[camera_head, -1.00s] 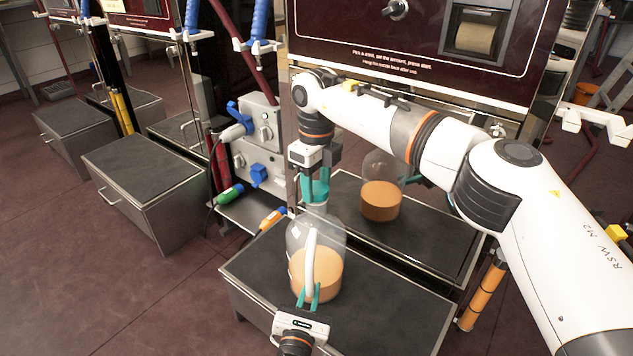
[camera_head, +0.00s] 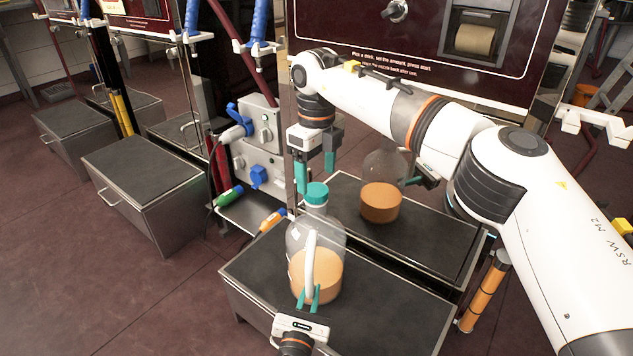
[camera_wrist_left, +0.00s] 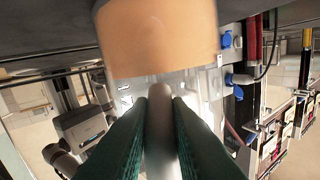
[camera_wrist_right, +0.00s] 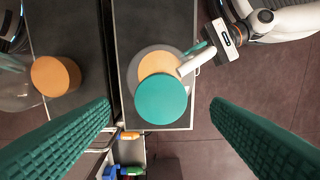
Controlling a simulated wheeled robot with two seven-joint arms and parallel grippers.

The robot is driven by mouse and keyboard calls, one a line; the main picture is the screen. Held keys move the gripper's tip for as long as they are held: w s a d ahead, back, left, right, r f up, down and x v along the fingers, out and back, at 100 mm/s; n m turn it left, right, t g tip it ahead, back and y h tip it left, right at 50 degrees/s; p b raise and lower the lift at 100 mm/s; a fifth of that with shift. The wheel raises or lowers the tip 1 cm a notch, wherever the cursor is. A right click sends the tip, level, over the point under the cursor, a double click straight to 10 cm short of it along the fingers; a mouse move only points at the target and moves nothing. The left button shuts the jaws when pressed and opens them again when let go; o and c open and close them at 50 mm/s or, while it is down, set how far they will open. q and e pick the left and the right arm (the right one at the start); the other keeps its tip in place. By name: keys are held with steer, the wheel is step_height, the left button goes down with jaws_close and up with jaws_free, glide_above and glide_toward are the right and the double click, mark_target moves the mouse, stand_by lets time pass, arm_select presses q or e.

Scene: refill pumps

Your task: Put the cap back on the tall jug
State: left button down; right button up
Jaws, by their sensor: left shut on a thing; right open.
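The tall jug (camera_head: 316,262) is clear with orange-tan liquid in its lower part and stands upright on the dark-topped box in front of the machine. The teal cap (camera_head: 316,193) sits on the jug's neck; in the right wrist view the cap (camera_wrist_right: 161,99) covers the mouth. I cannot tell how tightly it is seated. My left gripper (camera_head: 309,297) is shut on the jug's white handle (camera_head: 311,262), also seen in the left wrist view (camera_wrist_left: 160,125). My right gripper (camera_head: 316,175) is open and empty, just above the cap and apart from it.
The dark-topped box (camera_head: 385,310) has free room right of the jug. The machine's shiny panel (camera_head: 381,201) behind reflects the jug. Left of it are a grey socket box (camera_head: 262,140) with blue fittings and green and orange nozzles (camera_head: 230,195). Another box (camera_head: 145,170) stands left.

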step_height(320, 180, up, 9)
steer(key=shift+f, duration=0.2)
arm_select(q)
steer(key=c, duration=1.3)
jaws_free()
steer(key=p+v, duration=0.1)
steer(key=v, duration=1.1)
steer(key=shift+p, duration=0.4)
arm_select(e)
steer(key=shift+r, duration=0.85)
arm_select(q)
steer(key=shift+s, duration=0.15)
